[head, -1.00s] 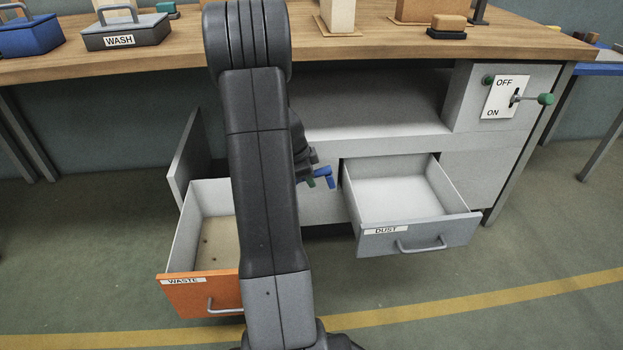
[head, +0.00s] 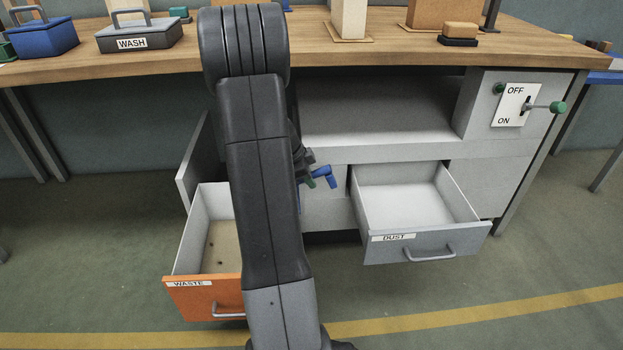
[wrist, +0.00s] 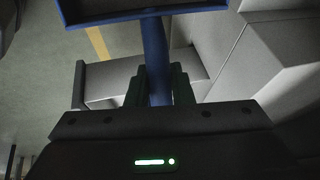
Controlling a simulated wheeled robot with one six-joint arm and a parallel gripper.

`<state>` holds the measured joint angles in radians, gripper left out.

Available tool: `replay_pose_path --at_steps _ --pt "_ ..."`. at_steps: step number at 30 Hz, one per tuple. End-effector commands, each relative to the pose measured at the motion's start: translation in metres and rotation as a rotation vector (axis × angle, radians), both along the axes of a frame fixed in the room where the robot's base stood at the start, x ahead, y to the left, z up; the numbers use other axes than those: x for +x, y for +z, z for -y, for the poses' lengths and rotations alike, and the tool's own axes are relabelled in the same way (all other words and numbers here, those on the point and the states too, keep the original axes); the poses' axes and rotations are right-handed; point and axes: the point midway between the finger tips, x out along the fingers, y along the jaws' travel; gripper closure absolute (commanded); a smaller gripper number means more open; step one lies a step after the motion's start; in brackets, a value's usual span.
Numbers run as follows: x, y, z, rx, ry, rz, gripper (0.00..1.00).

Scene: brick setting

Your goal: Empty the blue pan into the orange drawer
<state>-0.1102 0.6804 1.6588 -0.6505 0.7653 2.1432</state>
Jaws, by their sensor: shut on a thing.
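The blue pan (wrist: 200,10) is cut off at the top of the wrist view; only its near rim and a strip of its dark inside show, so its contents cannot be told. My gripper (wrist: 158,88) is shut on the pan's blue handle. In the head view my arm hides most of the pan and gripper; a bit of blue handle (head: 325,172) sticks out to the right of the arm, left of the grey drawer. The orange drawer (head: 190,297), labelled WASTE, stands pulled out at lower left. Dark specks lie on its tan floor, and my arm covers its right side.
A grey drawer (head: 440,246) labelled DUST is open and looks empty. A switch lever (head: 545,107) sticks out at right, between OFF and ON. The bench top (head: 385,55) above holds a blue box (head: 47,42), a WASH box (head: 140,38) and blocks.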

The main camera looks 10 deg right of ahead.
Motion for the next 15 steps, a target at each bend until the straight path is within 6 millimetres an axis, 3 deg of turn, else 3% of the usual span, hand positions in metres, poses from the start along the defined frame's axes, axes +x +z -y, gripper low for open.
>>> replay_pose_path --at_steps 15 --pt "0.001 0.009 -0.013 -0.053 0.001 -0.002 1.0"
